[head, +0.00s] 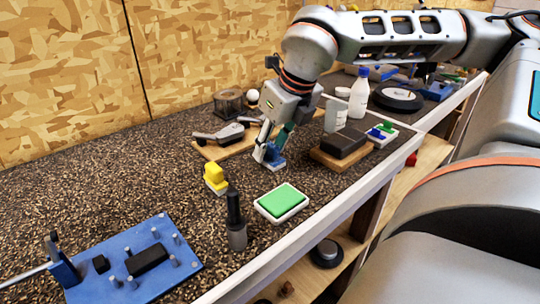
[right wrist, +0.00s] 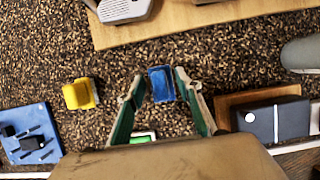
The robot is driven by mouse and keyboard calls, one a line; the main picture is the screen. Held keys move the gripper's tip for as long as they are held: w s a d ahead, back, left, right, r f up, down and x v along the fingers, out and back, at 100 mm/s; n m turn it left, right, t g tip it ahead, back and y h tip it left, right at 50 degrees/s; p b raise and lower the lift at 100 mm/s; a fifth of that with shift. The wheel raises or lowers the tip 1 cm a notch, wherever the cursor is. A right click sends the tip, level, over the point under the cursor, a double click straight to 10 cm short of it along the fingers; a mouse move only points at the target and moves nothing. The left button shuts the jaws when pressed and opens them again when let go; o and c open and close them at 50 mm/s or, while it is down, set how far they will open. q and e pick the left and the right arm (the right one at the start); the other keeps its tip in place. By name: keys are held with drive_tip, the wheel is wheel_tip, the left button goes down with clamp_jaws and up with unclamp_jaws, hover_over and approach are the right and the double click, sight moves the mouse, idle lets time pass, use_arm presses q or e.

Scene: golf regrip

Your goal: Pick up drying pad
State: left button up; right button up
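A small blue pad (head: 275,158) stands on the dark speckled worktop. In the right wrist view the blue pad (right wrist: 161,84) shows between the fingertips. My right gripper (head: 268,152) points down at it from above. In the right wrist view its fingers (right wrist: 160,88) are spread on either side of the pad, with a narrow gap on each side. A similar yellow pad (head: 215,178) stands to the left, apart from the gripper. My left gripper is not in view.
A white tray with a green pad (head: 282,201) and a dark bottle-like tool (head: 236,222) are nearer. A wooden board with a grey tool (head: 220,137) lies behind, a dark block on wood (head: 343,145) to the right. A blue fixture (head: 135,262) is front left.

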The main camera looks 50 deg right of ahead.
sight(272, 144)
drive_tip(key=c, duration=0.8)
drive_tip(key=shift+r, duration=0.2)
wheel_tip(272, 144, up, 20)
drive_tip(key=p, duration=0.2)
drive_tip(key=shift+o, duration=0.2)
drive_tip(key=shift+s+f, duration=0.1)
drive_tip(key=shift+f, duration=0.05)
